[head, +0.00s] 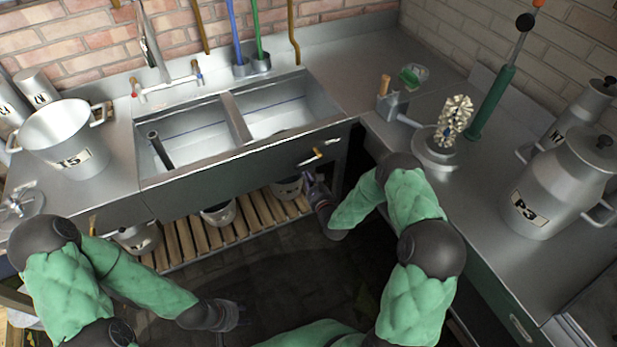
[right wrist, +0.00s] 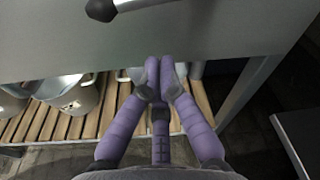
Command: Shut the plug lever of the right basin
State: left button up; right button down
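The right basin (head: 290,112) is the right half of the steel double sink in the head view. Its plug lever (head: 318,154) is on the dark front panel below it, slanting, with a brass-coloured part. In the right wrist view the lever (right wrist: 130,5) shows at the top edge, with a dark knob at its left end. My right gripper (head: 318,190) is in front of the panel, below the lever and apart from it. Its purple fingers (right wrist: 161,75) are drawn together with nothing visible between them. My left gripper (head: 228,316) hangs low over the floor, far from the sink; its fingers are unclear.
A slatted wooden shelf (head: 230,228) with metal pots (head: 219,214) is under the sink. A side counter (head: 480,190) to the right holds churns (head: 555,185) and a brush (head: 455,117). The left basin (head: 190,140) has an upright dark pipe. Open floor lies before the sink.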

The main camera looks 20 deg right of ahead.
jog(key=s+r+p, duration=0.1)
jog(key=s+p, duration=0.1)
jog(key=s, duration=0.6)
jog(key=shift+s+d+r+p, duration=0.3)
jog(key=shift+s+r, duration=0.1)
